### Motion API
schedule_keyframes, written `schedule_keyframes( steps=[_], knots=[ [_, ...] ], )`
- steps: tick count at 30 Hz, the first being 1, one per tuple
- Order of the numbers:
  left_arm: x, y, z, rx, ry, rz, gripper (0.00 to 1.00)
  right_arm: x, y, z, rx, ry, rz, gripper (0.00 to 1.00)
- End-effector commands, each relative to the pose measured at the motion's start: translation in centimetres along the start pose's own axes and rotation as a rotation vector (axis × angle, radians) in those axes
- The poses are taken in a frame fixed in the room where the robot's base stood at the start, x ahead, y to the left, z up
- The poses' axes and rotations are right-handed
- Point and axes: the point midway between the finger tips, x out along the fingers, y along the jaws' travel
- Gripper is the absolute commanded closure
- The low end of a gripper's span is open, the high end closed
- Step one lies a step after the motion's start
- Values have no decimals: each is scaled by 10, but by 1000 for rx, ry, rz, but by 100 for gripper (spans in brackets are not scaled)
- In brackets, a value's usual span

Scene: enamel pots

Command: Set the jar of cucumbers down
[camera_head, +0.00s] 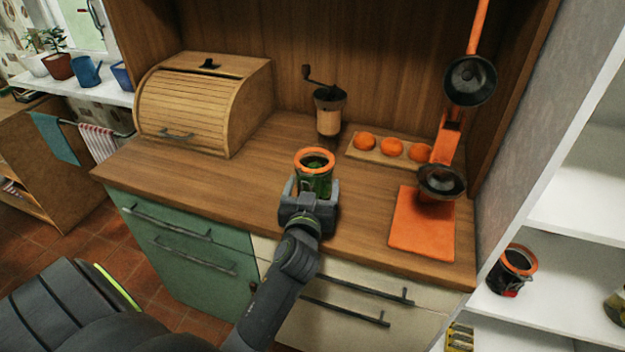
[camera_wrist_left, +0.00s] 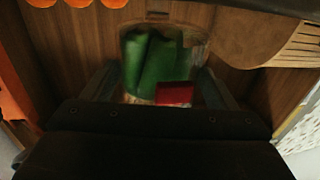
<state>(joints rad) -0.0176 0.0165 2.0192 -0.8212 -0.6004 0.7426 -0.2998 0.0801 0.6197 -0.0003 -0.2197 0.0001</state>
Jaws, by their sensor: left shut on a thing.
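The jar of cucumbers (camera_head: 316,181) is a clear jar with an orange rim and green contents, upright over the front middle of the wooden counter (camera_head: 215,190). My left gripper (camera_head: 310,195) is shut on the jar from the front. My right gripper is not in view.
A bread box (camera_head: 200,105) stands at the back left and a coffee grinder (camera_head: 329,112) behind the jar. A board with orange fruits (camera_head: 392,148) lies at the back right. An orange mat (camera_head: 415,235) and scale-like stand (camera_head: 447,145) are at the right. Counter left of the jar is clear.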

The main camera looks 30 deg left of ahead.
Motion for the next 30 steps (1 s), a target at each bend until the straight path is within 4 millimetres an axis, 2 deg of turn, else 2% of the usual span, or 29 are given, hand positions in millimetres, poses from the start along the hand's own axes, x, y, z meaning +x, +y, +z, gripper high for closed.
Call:
schedule_keyframes(
  steps=[3, 6, 18, 19, 23, 30],
  knots=[
    [0, 0, 15, 1, 5, 1, 88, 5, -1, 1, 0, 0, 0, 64],
    [0, 0, 21, 0, 6, 2, 88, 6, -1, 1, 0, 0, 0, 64],
    [0, 1, 25, -1, 8, 2, 88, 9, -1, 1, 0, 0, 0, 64],
    [0, 0, 28, 0, -1, 0, 18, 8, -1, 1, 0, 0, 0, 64],
    [0, 0, 27, 0, -2, 0, 1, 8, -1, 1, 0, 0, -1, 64],
    [0, 0, 27, 0, -2, 0, 0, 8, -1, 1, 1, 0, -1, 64]
  ],
)
